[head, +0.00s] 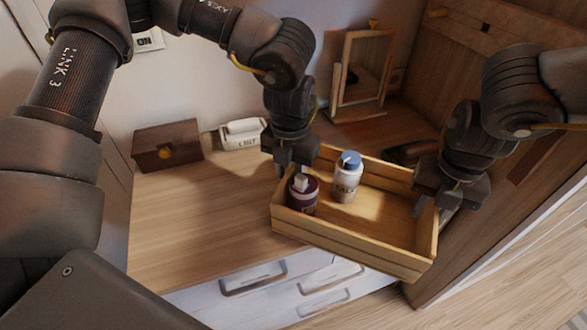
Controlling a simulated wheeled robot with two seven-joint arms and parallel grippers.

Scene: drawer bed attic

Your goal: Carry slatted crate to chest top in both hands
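The slatted crate (345,240) is light wood and appears a little tilted in the picture. It overlaps the front right of the wooden chest top (190,215) and reaches past its front edge. Any gap under the crate is hard to judge.
A small dark wooden box (167,147) and a white labelled container (242,134) stand at the back of the chest top. A wooden framed stand (362,72) is behind the crate. White drawers (290,285) are below. The left and middle of the top are clear.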

